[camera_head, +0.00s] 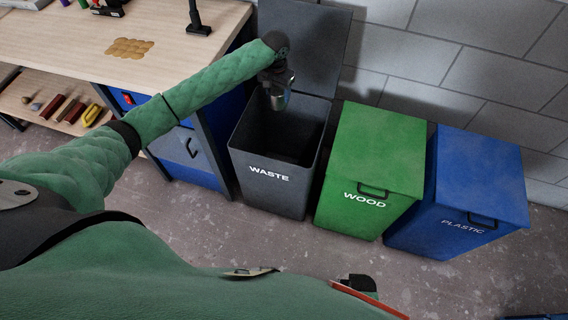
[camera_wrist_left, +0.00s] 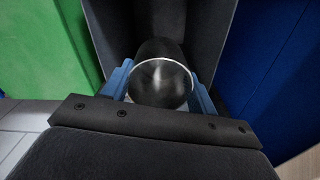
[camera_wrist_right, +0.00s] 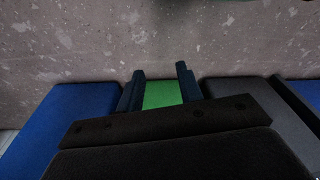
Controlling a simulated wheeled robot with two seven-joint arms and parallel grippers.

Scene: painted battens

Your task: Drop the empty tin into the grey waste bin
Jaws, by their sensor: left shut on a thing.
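The grey waste bin (camera_head: 268,185), lettered WASTE, stands with its lid (camera_head: 305,45) raised at the back. My left gripper (camera_head: 277,84) is above its opening, shut on the metallic tin (camera_head: 279,101). In the left wrist view the tin (camera_wrist_left: 160,84) sits between the blue fingers of my left gripper (camera_wrist_left: 160,88), its round rim towards the camera and the bin's dark inside beyond. My right gripper (camera_wrist_right: 159,88) is open and empty in the right wrist view, its fingers apart with green showing between them.
A closed green WOOD bin (camera_head: 375,150) and a closed blue PLASTIC bin (camera_head: 480,170) stand to the right of the waste bin. A wooden workbench (camera_head: 60,45) is at left, with small items on a lower shelf. The floor (camera_head: 300,245) in front is bare.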

